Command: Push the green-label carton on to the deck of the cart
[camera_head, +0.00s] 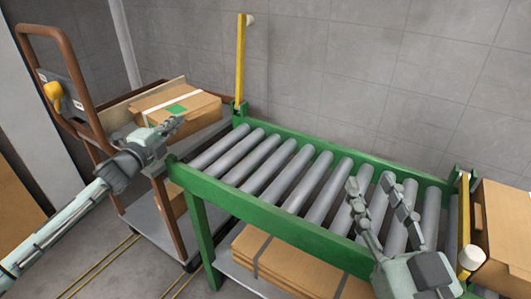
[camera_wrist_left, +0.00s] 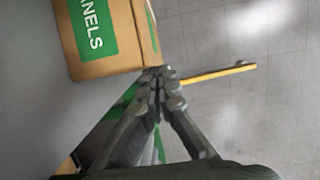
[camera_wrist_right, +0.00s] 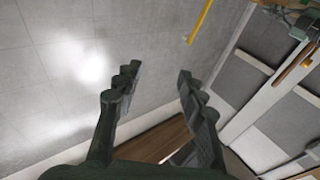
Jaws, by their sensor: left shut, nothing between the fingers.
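The green-label carton (camera_head: 205,113) sits at the cart end of the roller conveyor, over the upper deck of the cart (camera_head: 119,125), its green label facing up. In the left wrist view the carton (camera_wrist_left: 117,66) shows grey deck beside it. My left gripper (camera_head: 178,123) is shut and empty, at the carton's near, conveyor-side part. In the left wrist view its fingertips (camera_wrist_left: 160,78) are at the carton's edge; I cannot tell whether they touch. My right gripper (camera_head: 379,190) is open and empty above the rollers towards the right; its spread fingers show in the right wrist view (camera_wrist_right: 156,82).
The green-framed conveyor (camera_head: 270,213) has bare rollers. A raised yellow bar (camera_head: 241,62) stands at its cart end, another yellow post (camera_head: 464,215) at the right. Another carton (camera_head: 508,235) is at far right. Flat cardboard (camera_head: 290,262) lies underneath. The cart's brown handle (camera_head: 83,80) rises at left.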

